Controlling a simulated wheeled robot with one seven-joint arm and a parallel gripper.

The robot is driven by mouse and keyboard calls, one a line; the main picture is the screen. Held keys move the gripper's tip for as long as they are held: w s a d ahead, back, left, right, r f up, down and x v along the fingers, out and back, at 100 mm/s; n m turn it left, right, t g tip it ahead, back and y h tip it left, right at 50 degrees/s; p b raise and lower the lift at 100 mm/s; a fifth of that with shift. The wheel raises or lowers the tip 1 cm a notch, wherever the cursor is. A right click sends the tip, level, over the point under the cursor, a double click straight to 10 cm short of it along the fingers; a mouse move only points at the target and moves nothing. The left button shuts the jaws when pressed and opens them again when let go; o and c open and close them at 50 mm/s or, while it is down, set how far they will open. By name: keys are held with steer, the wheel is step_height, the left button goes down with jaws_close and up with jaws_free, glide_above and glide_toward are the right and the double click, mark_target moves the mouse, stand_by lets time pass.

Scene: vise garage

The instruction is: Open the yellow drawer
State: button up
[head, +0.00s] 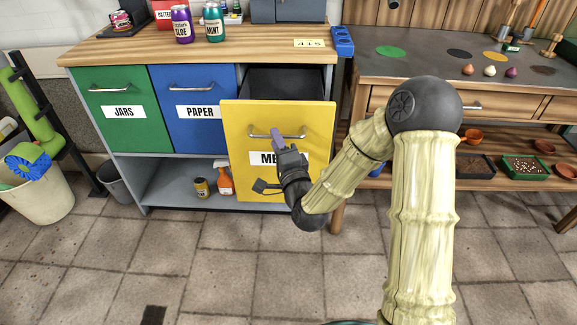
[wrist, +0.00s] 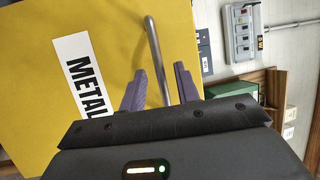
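The yellow drawer (head: 310,125), labelled METAL, stands pulled out from the cabinet, and its dark inside (head: 285,82) shows behind the front. Its front also fills the left of the wrist view (wrist: 60,110). The metal handle (head: 290,135) runs across the upper part of the front. My gripper (head: 276,138) is at the handle and covers part of it and of the label. In the wrist view the handle bar (wrist: 153,45) passes between the two purple fingers of my gripper (wrist: 160,78), which are apart with gaps on both sides of the bar.
A spray bottle (head: 224,180) stands on the lower shelf. A wooden bench (head: 365,90) is close on the right. The tiled floor (head: 230,265) in front is clear.

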steer(key=p+v, duration=0.9)
steer(key=p, duration=0.2)
steer(key=shift+d, duration=0.25)
stand_by(0.3)
steer(key=shift+f, duration=0.1)
steer(key=shift+a, duration=0.1)
stand_by(0.4)
